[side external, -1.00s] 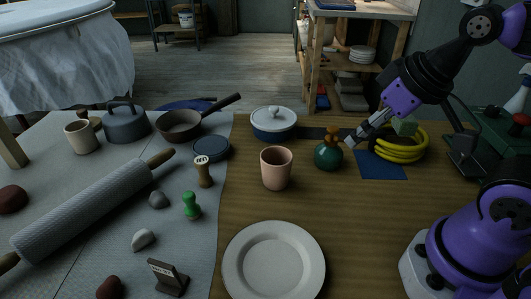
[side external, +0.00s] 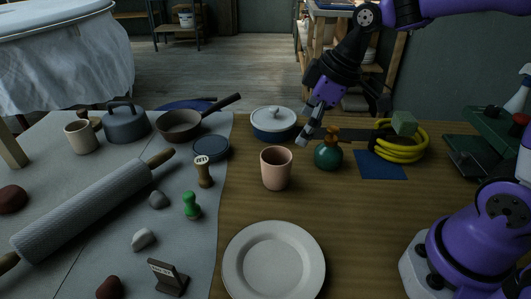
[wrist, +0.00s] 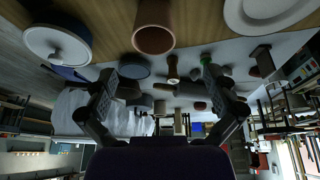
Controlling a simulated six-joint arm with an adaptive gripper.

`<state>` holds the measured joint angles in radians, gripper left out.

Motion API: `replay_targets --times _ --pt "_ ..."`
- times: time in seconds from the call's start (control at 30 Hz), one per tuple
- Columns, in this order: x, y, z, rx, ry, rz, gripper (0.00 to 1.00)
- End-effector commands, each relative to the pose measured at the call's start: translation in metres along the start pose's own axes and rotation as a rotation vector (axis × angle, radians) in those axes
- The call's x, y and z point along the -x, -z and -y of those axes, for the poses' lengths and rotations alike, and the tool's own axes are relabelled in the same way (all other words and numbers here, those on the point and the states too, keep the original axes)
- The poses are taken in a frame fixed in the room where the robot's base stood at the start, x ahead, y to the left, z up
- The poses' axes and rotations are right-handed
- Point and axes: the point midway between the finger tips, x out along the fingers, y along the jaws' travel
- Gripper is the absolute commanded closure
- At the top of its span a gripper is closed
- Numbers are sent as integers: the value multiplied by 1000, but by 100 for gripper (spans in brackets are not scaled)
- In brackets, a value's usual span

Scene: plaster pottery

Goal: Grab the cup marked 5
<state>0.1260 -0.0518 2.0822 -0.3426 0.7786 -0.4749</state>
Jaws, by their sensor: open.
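A pinkish terracotta cup (side external: 276,170) stands upright on the wooden table near the middle; no number can be read on it. It also shows in the wrist view (wrist: 153,38), at the top centre. A beige cup (side external: 81,138) stands on the grey cloth at the far left, also with no readable mark. My gripper (side external: 305,136) is above the table, behind and to the right of the pinkish cup, apart from it. In the wrist view its two fingers (wrist: 163,85) are spread with nothing held between them.
A green bottle (side external: 328,156) stands close right of the pinkish cup. A lidded blue pot (side external: 273,133) is behind it and a white plate (side external: 274,235) in front. A wooden stamp (side external: 203,174) and green stamp (side external: 191,208) stand left.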

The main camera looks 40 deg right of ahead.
Motion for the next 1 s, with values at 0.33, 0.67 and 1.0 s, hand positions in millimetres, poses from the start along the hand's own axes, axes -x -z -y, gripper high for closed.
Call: replay_targets --times 0.33,0.67,1.0 --pt "-51 12 -9 151 94 -9 0" --pt "-90 12 -8 147 89 -9 0" --pt "-135 10 -8 147 89 -10 0"
